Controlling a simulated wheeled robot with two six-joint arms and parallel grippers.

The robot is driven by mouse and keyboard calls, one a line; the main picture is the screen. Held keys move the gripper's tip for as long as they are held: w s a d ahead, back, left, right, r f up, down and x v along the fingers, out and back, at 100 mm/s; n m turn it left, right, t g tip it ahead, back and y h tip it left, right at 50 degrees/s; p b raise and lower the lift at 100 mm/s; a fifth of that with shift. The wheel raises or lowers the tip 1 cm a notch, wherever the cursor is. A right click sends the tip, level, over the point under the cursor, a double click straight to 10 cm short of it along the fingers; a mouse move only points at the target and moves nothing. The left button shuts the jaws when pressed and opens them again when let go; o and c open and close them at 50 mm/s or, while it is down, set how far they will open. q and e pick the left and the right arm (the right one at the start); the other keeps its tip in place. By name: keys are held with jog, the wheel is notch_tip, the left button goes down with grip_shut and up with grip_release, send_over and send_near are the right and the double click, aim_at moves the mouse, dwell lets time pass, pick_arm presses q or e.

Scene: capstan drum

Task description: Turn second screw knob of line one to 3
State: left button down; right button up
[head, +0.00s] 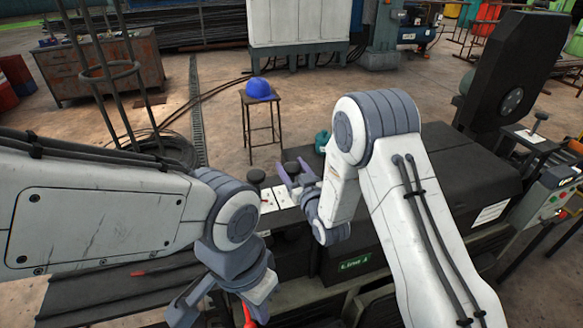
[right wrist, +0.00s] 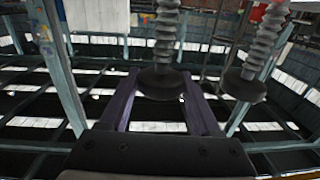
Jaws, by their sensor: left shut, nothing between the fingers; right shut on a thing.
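Dark round screw knobs stand on a machine by my right arm. In the head view one knob (head: 256,176) is clear of the gripper, left of another knob (head: 291,167) at my right gripper (head: 296,178). In the right wrist view the purple fingers of my right gripper (right wrist: 160,80) are around one dark knob (right wrist: 162,86) on a ribbed stem, shut on it. A second knob (right wrist: 243,86) hangs free to its right in that view. The scale and setting are not readable. My left gripper (head: 258,291) is low in the head view, shut and empty.
White plates (head: 268,201) lie below the knobs. A green line label (head: 355,263) is on the dark machine housing (head: 455,165). A stool with a blue helmet (head: 260,89) stands beyond on open floor. A small red thing (head: 249,318) is below my left gripper.

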jog(key=o, duration=1.4)
jog(key=shift+c, duration=0.2)
jog(key=b+v, duration=0.3)
jog(key=v, duration=0.7)
jog(key=shift+s+d+b, duration=0.15)
jog(key=shift+s+b, duration=0.1)
jog(key=shift+b, duration=0.1)
